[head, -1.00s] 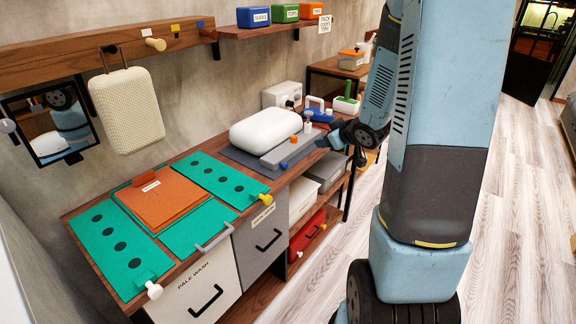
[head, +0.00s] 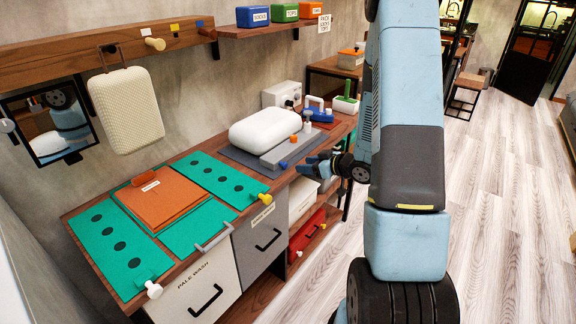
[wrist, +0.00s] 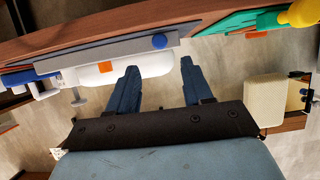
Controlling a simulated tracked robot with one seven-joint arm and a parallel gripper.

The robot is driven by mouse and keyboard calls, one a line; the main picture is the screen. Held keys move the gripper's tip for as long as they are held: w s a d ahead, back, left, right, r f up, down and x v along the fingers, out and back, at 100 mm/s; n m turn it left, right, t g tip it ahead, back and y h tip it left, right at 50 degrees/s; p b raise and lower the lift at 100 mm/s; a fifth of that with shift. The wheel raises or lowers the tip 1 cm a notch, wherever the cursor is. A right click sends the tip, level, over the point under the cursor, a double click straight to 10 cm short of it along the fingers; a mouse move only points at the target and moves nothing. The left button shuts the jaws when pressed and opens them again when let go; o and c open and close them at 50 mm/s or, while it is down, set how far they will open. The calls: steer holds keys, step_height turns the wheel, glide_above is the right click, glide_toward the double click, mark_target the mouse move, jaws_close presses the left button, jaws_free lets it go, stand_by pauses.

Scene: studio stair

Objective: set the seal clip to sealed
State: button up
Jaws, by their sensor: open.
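A puffy white bag (head: 264,129) lies on a grey mat (head: 236,155) on the bench. Along its front edge runs a grey bar (head: 288,151) with a blue knob (head: 283,165) and a small orange piece (head: 294,138); this looks like the seal clip, but I cannot tell its setting. In the wrist view the bar (wrist: 100,52), blue knob (wrist: 159,41) and orange piece (wrist: 106,66) show beyond my fingers. My gripper (head: 307,166) is open and empty, just right of the bar and apart from it. It also shows in the wrist view (wrist: 158,66).
Green panels (head: 220,178) and an orange folder (head: 160,196) lie on the left of the bench. A yellow knob (head: 264,198) sits at the front edge. A blue-and-white tool (head: 318,112) and a white box (head: 283,95) stand behind. Drawers (head: 260,236) are below; the floor at right is clear.

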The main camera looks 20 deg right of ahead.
mark_target(286, 164)
steer(key=x, duration=0.9)
steer(key=shift+r, duration=0.1)
steer(key=shift+c, duration=0.3)
jaws_close()
